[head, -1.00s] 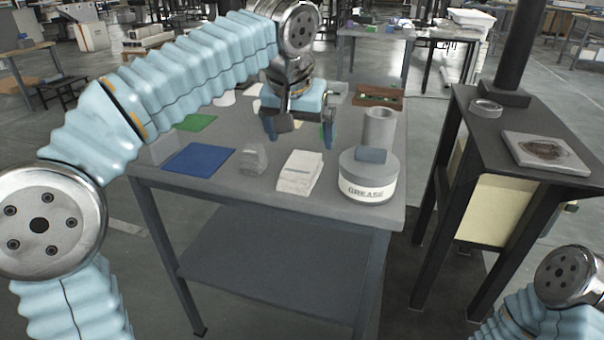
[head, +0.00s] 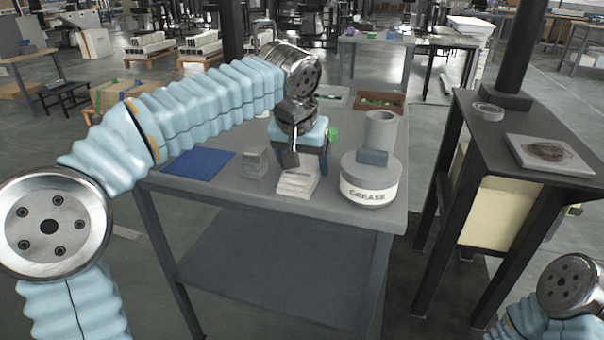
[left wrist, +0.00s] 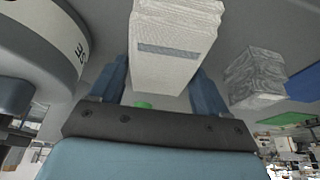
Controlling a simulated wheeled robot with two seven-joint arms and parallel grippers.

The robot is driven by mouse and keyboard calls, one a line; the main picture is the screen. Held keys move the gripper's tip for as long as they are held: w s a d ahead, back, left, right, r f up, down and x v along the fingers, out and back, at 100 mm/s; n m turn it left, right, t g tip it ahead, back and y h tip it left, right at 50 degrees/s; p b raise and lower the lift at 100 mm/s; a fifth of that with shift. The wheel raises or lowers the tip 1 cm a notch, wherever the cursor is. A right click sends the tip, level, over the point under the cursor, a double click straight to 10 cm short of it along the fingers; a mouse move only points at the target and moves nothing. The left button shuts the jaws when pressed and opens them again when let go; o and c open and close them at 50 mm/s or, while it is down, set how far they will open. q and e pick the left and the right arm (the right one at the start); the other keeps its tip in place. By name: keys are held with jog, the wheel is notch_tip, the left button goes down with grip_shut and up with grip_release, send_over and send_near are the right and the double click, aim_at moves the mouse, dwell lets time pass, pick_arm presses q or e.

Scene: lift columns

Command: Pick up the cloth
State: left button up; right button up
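The cloth (head: 297,184) is a white folded stack near the front edge of the grey table (head: 230,195). It also shows in the left wrist view (left wrist: 172,50), with a grey stripe across it. My left gripper (head: 307,165) is directly above the cloth and hides its back part. In the left wrist view the two blue fingers (left wrist: 162,82) are apart, one toward each side of the cloth. Whether they touch it cannot be told. My right arm shows at the lower right in the head view, but its gripper is out of frame.
A grease can (head: 369,188) stands close to the right of the cloth. A grey block (head: 254,162) and a blue sheet (head: 198,164) lie to the left. A brown tray (head: 380,101) is at the back. A separate dark stand (head: 530,125) is on the right.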

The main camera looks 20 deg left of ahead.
pick_arm(q)
jog(key=c, duration=0.4)
jog(key=shift+r, duration=0.1)
